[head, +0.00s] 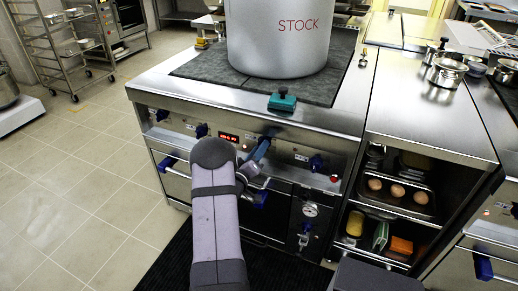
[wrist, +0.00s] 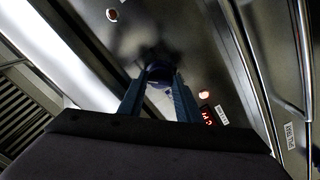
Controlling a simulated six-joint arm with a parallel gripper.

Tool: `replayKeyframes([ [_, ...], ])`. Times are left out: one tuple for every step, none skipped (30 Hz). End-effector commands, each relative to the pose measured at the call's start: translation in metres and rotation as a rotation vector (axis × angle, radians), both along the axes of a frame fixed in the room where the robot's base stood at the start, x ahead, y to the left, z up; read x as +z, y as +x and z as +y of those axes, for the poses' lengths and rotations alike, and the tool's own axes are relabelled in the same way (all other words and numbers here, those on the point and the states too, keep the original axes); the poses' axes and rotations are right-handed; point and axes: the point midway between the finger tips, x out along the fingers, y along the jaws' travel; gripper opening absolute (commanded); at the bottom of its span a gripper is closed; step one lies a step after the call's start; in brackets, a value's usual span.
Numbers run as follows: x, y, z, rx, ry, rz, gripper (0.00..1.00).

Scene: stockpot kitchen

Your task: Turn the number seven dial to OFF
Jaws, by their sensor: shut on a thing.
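In the head view my gripper (head: 266,143) is at the panel just right of the red display (head: 229,137), and the held dial is mostly hidden. I cannot read the dial's number or its pointer position.
A large STOCK pot (head: 280,40) stands on the dark cooktop above. A green-handled object (head: 282,100) lies at the cooktop's front edge. A steel rail and oven handles run below the panel. Open shelves with eggs (head: 397,190) are to the right.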

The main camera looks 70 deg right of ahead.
Motion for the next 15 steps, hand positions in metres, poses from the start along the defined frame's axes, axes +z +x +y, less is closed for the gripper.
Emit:
replayKeyframes([
  [-0.0006,-0.0003,0.0007,0.000,0.004,0.047,0.09],
  [-0.0006,-0.0003,0.0007,0.000,0.004,0.076,0.09],
  [-0.0006,-0.0003,0.0007,0.000,0.004,0.114,0.09],
  [-0.0006,-0.0003,0.0007,0.001,0.004,0.142,0.09],
  [-0.0004,-0.0003,0.0007,0.001,0.004,0.171,0.09],
  [-0.0003,-0.0003,0.0006,0.001,0.004,0.208,0.09],
  [-0.0002,-0.0002,0.0006,0.001,0.004,0.237,0.09],
  [-0.0002,-0.0002,0.0006,0.001,0.004,0.266,0.09],
  [-0.0003,-0.0003,0.0006,0.001,0.004,0.303,0.09],
  [-0.0003,-0.0002,0.0006,0.001,0.004,0.331,0.09],
  [-0.0005,-0.0002,0.0006,0.001,0.004,0.359,0.09],
  [-0.0007,-0.0003,0.0006,0.001,0.004,0.396,0.09],
  [-0.0008,-0.0002,0.0007,0.001,0.004,0.422,0.09],
  [-0.0008,-0.0003,0.0007,0.001,0.004,0.448,0.09],
  [-0.0008,-0.0003,0.0007,0.001,0.004,0.482,0.09],
])
